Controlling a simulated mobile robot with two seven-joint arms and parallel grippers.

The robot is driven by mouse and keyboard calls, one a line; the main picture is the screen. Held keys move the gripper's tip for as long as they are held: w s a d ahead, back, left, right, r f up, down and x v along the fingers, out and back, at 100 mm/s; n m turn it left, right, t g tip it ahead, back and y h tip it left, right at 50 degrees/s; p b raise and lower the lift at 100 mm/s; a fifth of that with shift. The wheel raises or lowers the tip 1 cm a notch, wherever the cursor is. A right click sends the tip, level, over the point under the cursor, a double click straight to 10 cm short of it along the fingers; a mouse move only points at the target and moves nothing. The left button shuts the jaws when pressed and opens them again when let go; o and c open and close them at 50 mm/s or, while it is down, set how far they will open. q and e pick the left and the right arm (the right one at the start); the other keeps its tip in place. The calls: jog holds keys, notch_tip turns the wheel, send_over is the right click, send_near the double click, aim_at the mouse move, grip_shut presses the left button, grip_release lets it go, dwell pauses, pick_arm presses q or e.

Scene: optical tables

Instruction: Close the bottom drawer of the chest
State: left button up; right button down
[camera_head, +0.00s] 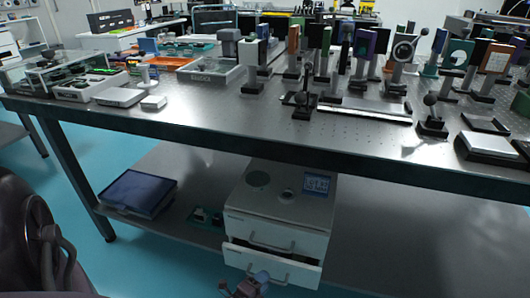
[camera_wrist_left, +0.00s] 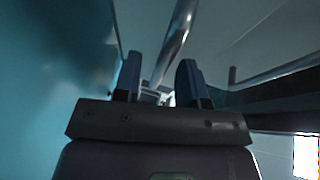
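The white chest (camera_head: 278,216) stands on the lower shelf under the optical table. Its bottom drawer (camera_head: 295,270) sticks out a little, with a dark gap above its front. The upper drawer front looks flush and has a bar handle (camera_head: 270,245). My left gripper (camera_head: 243,287) is at the bottom edge of the head view, in front of the bottom drawer's left part. In the left wrist view its two fingers (camera_wrist_left: 160,78) stand apart. A metal handle bar (camera_wrist_left: 176,38) shows beyond and between the fingertips; contact cannot be told. My right gripper is out of view.
The optical table (camera_head: 200,125) overhangs the chest. Its lower shelf (camera_head: 385,250) is clear to the right. A blue-topped box (camera_head: 138,193) and small dark items (camera_head: 207,216) lie left of the chest. Many optical mounts crowd the tabletop.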

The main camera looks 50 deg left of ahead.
pick_arm(q)
jog(key=shift+w, duration=0.25)
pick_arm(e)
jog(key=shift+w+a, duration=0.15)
pick_arm(q)
grip_shut()
